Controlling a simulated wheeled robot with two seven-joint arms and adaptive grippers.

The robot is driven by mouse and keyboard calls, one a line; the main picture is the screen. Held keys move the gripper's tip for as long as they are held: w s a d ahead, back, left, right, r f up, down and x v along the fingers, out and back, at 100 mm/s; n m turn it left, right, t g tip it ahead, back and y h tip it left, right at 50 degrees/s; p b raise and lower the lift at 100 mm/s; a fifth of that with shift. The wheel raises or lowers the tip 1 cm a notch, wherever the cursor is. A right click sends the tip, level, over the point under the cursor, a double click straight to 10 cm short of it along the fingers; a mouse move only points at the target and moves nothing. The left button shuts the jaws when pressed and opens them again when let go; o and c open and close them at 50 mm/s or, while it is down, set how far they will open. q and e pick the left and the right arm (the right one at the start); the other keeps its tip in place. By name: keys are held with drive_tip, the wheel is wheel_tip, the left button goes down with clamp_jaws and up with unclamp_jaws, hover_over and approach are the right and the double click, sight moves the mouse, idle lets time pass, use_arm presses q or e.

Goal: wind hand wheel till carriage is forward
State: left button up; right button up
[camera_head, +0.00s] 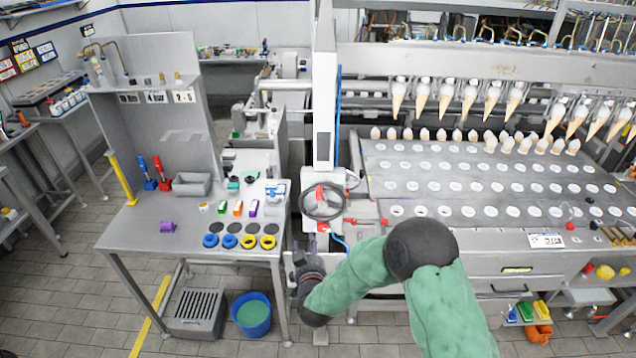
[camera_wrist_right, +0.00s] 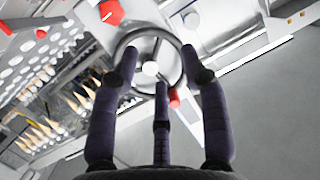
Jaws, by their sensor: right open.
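The hand wheel (camera_wrist_right: 137,42) shows in the right wrist view, with a grey rim, spokes, a pale hub and a red knob at its lower edge. In the head view a dark ring (camera_head: 305,205) on the machine's front looks like this wheel. My right gripper (camera_wrist_right: 163,75) is open. Its dark fingers spread over the wheel's near side; I cannot tell whether they touch it. In the head view the right gripper (camera_head: 314,243) is just below the ring, partly hidden. Cone grippers (camera_head: 470,88) hold hanging cones; I cannot tell which part is the carriage. My left gripper is out of view.
The perforated cone plate (camera_head: 450,213) lies to the right, with cones along its back. A grey bench (camera_head: 140,228) with coloured rings and small parts stands left. A blue bucket (camera_head: 252,318) and a slatted box (camera_head: 197,312) stand on the floor below.

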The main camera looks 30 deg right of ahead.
sight(319, 199)
drive_tip(key=s+d+r+m+t+h+p, duration=0.1)
drive_tip(key=d+r+h+p, duration=0.15)
drive_tip(key=r, duration=0.75)
drive_tip(key=shift+h, duration=0.35)
drive_tip(key=x, duration=0.5)
drive_tip(key=p+x, duration=0.1)
drive_tip(key=x, duration=0.5)
drive_tip(key=shift+s+d, duration=0.15)
drive_tip(key=shift+d, duration=0.15)
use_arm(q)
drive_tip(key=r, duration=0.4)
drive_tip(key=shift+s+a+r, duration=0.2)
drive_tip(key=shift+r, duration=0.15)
use_arm(e)
clamp_jaws()
